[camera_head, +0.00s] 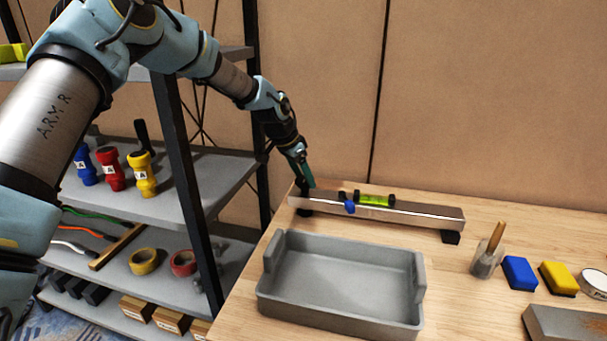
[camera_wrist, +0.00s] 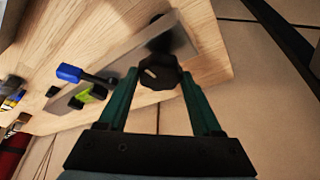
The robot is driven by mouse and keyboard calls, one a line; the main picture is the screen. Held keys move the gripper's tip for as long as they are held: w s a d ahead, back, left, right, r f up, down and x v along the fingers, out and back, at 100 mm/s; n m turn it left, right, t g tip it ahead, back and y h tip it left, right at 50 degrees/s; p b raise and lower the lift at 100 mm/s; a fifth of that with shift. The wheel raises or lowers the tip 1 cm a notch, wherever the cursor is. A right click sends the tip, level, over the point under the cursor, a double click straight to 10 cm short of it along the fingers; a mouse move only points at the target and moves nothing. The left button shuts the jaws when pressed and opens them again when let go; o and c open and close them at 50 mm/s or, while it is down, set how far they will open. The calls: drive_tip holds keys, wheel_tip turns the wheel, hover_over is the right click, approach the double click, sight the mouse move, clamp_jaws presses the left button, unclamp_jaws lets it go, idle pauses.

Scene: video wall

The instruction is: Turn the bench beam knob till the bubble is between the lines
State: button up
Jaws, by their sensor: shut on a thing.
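The grey metal bench beam (camera_head: 425,215) lies along the back of the wooden bench on dark feet. A yellow-green level vial (camera_head: 375,200) with dark ends sits on it; the vial also shows in the wrist view (camera_wrist: 83,98). The bubble and lines are too small to make out. A dark, lobed knob (camera_wrist: 160,72) stands at the beam's end. My gripper (camera_head: 304,184) is at the beam's left end. In the wrist view, its green fingers (camera_wrist: 159,77) are shut on the knob from both sides. In the head view my fingers hide the knob.
A blue-ended piece (camera_head: 349,207) sits at the beam near the vial. A grey tray (camera_head: 340,312) stands in front of the beam. A brush in a jar (camera_head: 487,260), a blue block (camera_head: 519,272) and a yellow block (camera_head: 559,278) are at right. Shelves (camera_head: 190,185) stand left.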

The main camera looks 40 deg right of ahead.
drive_tip(key=shift+f+m+g, duration=0.15)
drive_tip(key=shift+m+g, duration=0.15)
drive_tip(key=shift+m, duration=0.3)
drive_tip(key=shift+a+f, duration=0.1)
drive_tip(key=shift+a, duration=0.05)
drive_tip(key=o, duration=1.4)
drive_tip(key=shift+r, duration=0.25)
drive_tip(key=b+v, duration=0.2)
drive_tip(key=v, duration=0.8)
drive_tip(key=shift+w+r+b, duration=0.1)
drive_tip(key=shift+r+b, duration=0.15)
drive_tip(key=shift+b, duration=0.1)
